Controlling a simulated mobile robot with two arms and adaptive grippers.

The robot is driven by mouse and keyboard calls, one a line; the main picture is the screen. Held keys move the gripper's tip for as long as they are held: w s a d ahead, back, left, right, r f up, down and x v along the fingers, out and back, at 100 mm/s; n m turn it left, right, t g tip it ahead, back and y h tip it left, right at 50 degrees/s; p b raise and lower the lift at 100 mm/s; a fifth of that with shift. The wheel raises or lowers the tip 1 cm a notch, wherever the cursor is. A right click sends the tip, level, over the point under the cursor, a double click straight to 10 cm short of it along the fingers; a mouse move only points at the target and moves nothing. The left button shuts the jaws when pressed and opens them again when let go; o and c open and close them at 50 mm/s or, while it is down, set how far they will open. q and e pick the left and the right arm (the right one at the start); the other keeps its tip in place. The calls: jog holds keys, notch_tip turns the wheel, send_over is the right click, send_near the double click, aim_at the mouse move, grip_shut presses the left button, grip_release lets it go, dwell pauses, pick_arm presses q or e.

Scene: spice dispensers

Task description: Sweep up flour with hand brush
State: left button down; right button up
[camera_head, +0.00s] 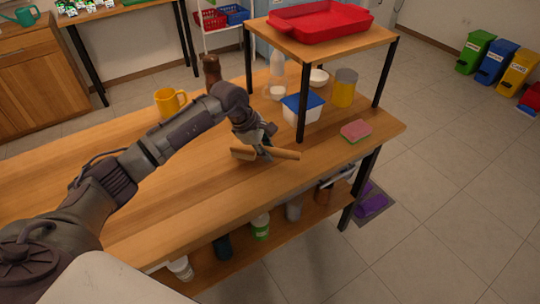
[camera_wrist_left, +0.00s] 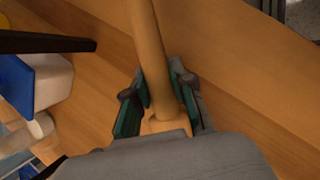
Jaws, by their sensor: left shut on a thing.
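My left gripper (camera_head: 264,143) is shut on the handle of the hand brush (camera_head: 286,154) over the wooden table (camera_head: 205,178). The brush is light brown, and its handle sticks out to the right of the fingers. In the left wrist view, the handle (camera_wrist_left: 149,45) runs up between the two teal-padded fingers of the gripper (camera_wrist_left: 160,95). Whether the brush touches the tabletop is unclear, and its bristles cannot be made out. No flour can be made out on the table. My right gripper is not in view.
A pink-and-green sponge (camera_head: 356,131) lies near the table's right end. A blue-lidded tub (camera_head: 302,108), a bottle and a yellow-grey canister (camera_head: 344,88) stand under the raised shelf (camera_head: 335,46). A yellow mug (camera_head: 170,101) and brown mill (camera_head: 211,69) stand behind my arm. The front tabletop is clear.

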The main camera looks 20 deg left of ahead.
pick_arm(q)
jog(key=shift+s+a+r+p, duration=0.1)
jog(key=shift+s+r+p, duration=0.1)
jog(key=shift+r, duration=0.35)
jog(key=shift+s+r+p, duration=0.1)
jog(key=shift+r+p, duration=0.05)
jog(key=shift+r, duration=0.35)
jog(key=shift+w+r, duration=0.1)
jog(key=shift+r, duration=0.25)
jog(key=shift+w+r+p, duration=0.1)
jog(key=shift+r+p, duration=0.45)
jog(key=shift+r, duration=0.1)
jog(key=shift+r+p, duration=0.3)
jog(key=shift+r, duration=0.4)
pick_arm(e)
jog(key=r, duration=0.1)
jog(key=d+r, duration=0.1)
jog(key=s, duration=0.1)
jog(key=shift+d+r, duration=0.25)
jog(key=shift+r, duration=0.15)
